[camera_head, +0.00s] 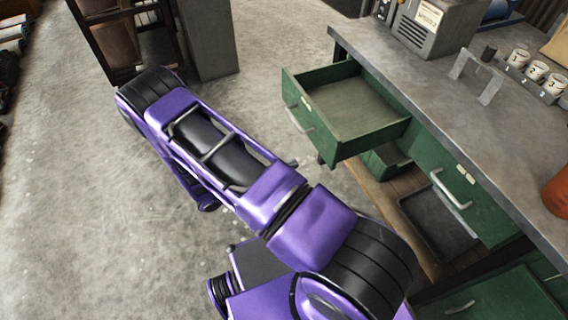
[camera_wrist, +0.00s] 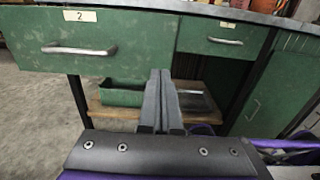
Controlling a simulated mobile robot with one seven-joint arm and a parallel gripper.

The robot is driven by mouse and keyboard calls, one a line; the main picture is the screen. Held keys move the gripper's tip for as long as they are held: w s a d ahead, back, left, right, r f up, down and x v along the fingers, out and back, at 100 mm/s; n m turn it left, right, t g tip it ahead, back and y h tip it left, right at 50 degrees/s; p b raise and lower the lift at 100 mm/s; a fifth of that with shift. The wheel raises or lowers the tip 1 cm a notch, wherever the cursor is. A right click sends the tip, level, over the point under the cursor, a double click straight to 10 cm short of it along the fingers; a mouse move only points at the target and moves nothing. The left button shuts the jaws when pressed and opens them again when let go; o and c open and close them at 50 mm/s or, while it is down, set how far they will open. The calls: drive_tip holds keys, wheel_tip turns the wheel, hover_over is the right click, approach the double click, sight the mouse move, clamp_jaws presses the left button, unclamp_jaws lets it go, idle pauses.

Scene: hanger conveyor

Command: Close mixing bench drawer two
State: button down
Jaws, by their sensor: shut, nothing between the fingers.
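Drawer two (camera_head: 312,122) of the green mixing bench is pulled well out and looks empty in the head view. In the wrist view, its green front (camera_wrist: 60,32) has a label reading 2 and a metal bar handle (camera_wrist: 80,50), at the upper left. My gripper (camera_wrist: 160,74) is shut and empty. Its fingertips point toward the bench, right of the handle and near the lower right edge of the drawer front. I cannot tell whether they touch it. In the head view my purple arm hides the gripper.
The closed right drawer (camera_head: 462,190) has its own handle. A lower shelf (camera_wrist: 110,112) holds a green bin (camera_wrist: 122,93) and a dark tray (camera_head: 436,222). The grey worktop (camera_head: 440,85) carries a machine and several white cups. Open concrete floor lies left of the bench.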

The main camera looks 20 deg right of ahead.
sight(329, 150)
drive_tip(key=d, duration=1)
drive_tip(key=shift+w, duration=0.2)
drive_tip(key=shift+d, duration=0.15)
drive_tip(key=d, duration=0.8)
drive_tip(key=d+b, duration=0.1)
drive_tip(key=d, duration=0.7)
drive_tip(key=d+b, duration=0.1)
drive_tip(key=d, duration=0.8)
drive_tip(key=shift+w, duration=0.4)
drive_tip(key=shift+d, duration=0.45)
drive_tip(key=shift+d+r, duration=0.15)
drive_tip(key=shift+d, duration=0.05)
drive_tip(key=shift+d, duration=0.1)
